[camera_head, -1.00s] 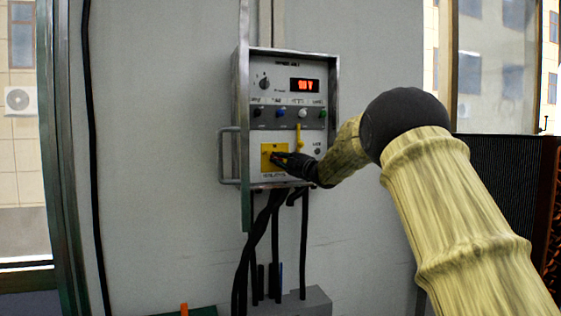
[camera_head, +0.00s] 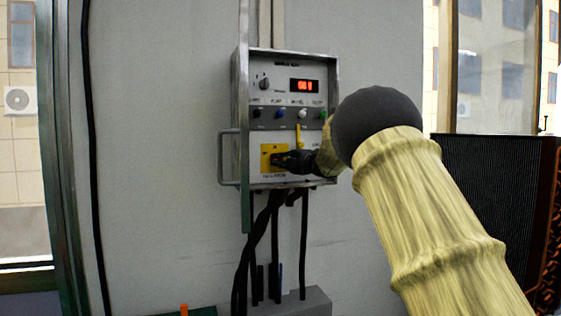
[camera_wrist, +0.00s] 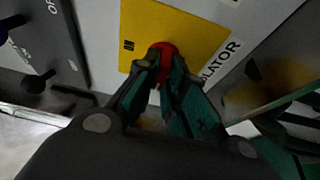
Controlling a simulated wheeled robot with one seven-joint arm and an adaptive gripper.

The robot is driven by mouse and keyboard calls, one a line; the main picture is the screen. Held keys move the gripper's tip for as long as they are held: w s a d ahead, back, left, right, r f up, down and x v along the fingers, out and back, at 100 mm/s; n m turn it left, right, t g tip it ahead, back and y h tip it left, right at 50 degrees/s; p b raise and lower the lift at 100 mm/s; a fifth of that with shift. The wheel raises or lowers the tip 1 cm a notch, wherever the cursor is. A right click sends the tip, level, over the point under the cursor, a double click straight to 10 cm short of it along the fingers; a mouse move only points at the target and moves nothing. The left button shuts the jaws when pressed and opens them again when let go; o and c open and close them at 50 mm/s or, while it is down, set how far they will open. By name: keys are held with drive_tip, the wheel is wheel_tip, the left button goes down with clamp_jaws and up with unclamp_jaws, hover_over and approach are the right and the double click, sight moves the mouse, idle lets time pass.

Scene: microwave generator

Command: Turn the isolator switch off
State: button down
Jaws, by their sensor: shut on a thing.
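The isolator switch is a red knob (camera_wrist: 162,52) on a yellow plate (camera_wrist: 185,32) in the wrist view, with part of the word "ISOLATOR" printed beside it. In the head view the yellow plate (camera_head: 266,154) is at the lower left of the control panel (camera_head: 262,72). My gripper (camera_wrist: 165,65) is at the knob, its two fingers closed in around the red part. In the head view my gripper (camera_head: 281,160) reaches the plate from the right and hides most of the switch. The knob's exact angle is hard to tell.
Above the switch are a lit red display (camera_head: 304,86), a rotary knob (camera_head: 264,83) and a row of small coloured knobs (camera_head: 280,113). A yellow lever (camera_head: 299,136) hangs close above my gripper. A metal handle (camera_head: 222,158) is on the left, with black cables (camera_head: 274,245) below.

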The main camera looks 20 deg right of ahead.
drive_tip(key=shift+f, duration=0.1)
drive_tip(key=c, duration=1.5)
unclamp_jaws()
drive_tip(key=v, duration=1.2)
drive_tip(key=shift+d, duration=0.1)
